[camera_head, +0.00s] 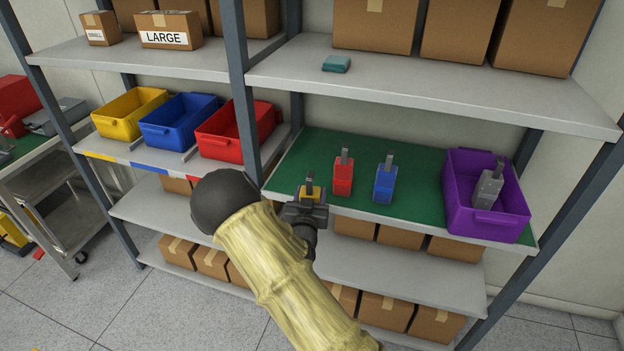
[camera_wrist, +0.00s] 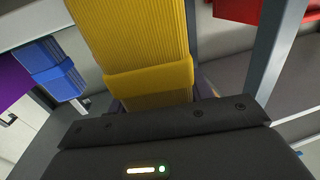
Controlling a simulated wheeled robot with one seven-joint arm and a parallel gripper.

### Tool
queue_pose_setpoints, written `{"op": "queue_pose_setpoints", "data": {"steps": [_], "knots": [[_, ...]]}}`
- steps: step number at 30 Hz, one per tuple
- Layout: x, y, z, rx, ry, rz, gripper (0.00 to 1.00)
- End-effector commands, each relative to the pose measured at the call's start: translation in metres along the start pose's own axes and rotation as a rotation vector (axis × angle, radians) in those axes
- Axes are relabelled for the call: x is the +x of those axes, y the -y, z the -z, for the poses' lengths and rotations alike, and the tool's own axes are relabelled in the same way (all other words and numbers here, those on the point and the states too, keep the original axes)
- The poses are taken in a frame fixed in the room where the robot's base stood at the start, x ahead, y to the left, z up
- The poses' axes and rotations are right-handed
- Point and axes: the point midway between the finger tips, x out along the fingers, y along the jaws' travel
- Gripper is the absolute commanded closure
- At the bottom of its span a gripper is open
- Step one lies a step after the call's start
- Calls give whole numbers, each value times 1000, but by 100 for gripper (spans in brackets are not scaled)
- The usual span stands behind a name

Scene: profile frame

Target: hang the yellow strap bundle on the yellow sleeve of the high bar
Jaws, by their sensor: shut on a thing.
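The yellow strap bundle (camera_head: 313,192) is at the front left of the green mat, with a grey tab at its top. My gripper (camera_head: 305,207) is shut on it and hides its lower part, so I cannot tell if it touches the mat. In the wrist view the bundle (camera_wrist: 135,45) is a ribbed yellow block close beyond the dark gripper body. I cannot make out a high bar with a yellow sleeve in either view.
A red piece (camera_head: 343,175) and a blue piece (camera_head: 385,182) stand right of my gripper on the green mat (camera_head: 422,160). A purple bin (camera_head: 487,222) holds a grey piece. Shelf uprights (camera_head: 243,95) and the upper shelf (camera_head: 430,85) bound the space.

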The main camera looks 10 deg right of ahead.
Motion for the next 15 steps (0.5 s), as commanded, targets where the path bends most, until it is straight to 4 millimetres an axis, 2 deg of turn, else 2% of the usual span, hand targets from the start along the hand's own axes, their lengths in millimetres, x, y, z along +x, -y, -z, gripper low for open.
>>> {"op": "queue_pose_setpoints", "data": {"steps": [6,15], "knots": [[-11,-3,-39,-11,-1,77,75],[-32,-11,-85,-11,-4,213,75]]}}
